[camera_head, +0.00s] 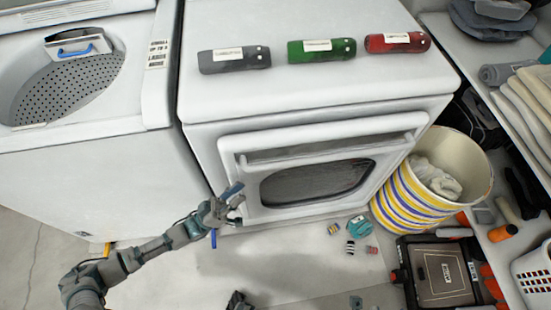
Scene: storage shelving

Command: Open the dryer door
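The white dryer (300,107) stands in the middle of the view. Its front door (393,163) has a rounded dark window (315,183) and a recessed grey strip along its top. The door looks shut or nearly so; I cannot tell if there is a slight gap. My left gripper (236,199) is at the lower left edge of the door, with its fingers apart and nothing seen between them. I cannot tell whether a finger touches the door. My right gripper is not clearly seen; small dark parts at the bottom edge cannot be identified.
A white washer (75,175) stands at left. Grey, green and red bottles (322,50) lie on the dryer. A striped basket (405,197) stands close to the door's right side. Small items (358,228) and a black case (443,272) lie on the floor in front. Shelves are at right.

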